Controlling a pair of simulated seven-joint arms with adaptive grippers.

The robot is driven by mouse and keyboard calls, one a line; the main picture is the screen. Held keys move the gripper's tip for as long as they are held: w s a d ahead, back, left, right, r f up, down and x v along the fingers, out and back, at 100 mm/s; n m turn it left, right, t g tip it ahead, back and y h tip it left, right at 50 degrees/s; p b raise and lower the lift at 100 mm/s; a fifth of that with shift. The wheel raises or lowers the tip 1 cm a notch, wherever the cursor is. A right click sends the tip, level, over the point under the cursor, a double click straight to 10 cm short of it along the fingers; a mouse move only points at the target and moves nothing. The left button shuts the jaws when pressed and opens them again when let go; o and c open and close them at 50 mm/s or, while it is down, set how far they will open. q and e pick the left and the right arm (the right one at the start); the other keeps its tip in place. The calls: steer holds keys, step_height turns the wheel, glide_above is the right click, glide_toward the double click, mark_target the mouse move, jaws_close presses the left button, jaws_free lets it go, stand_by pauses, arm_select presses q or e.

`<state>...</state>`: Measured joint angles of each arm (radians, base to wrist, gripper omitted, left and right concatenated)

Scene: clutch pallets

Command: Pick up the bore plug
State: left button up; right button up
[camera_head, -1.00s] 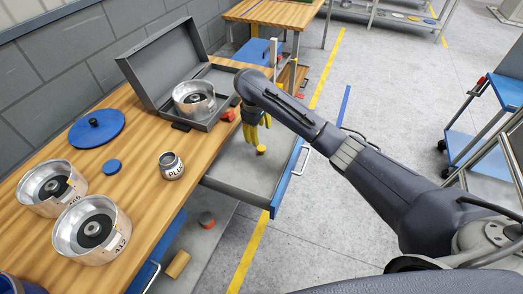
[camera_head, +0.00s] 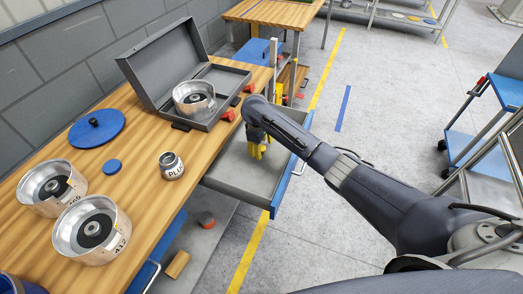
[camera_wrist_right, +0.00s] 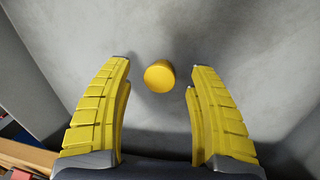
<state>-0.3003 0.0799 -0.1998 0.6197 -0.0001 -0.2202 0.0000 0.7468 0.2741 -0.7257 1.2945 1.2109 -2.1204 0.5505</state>
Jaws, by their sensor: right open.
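A small yellow round piece, which looks like the bore plug (camera_wrist_right: 159,76), stands on the grey floor of the open drawer (camera_head: 231,172). In the right wrist view it sits ahead of my right gripper (camera_wrist_right: 158,75), centred between the tips of the two yellow fingers. The fingers are apart and do not touch it. In the head view my right gripper (camera_head: 257,151) points down into the drawer and hides the plug. My left gripper is not in view.
An open grey case (camera_head: 228,86) holds another housing. The drawer's blue front (camera_head: 285,178) borders the gripper's space.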

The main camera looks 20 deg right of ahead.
steer(key=shift+w+f, duration=0.1)
steer(key=shift+f, duration=0.6)
steer(key=shift+c, duration=0.5)
steer(key=shift+d, duration=0.1)
jaws_close()
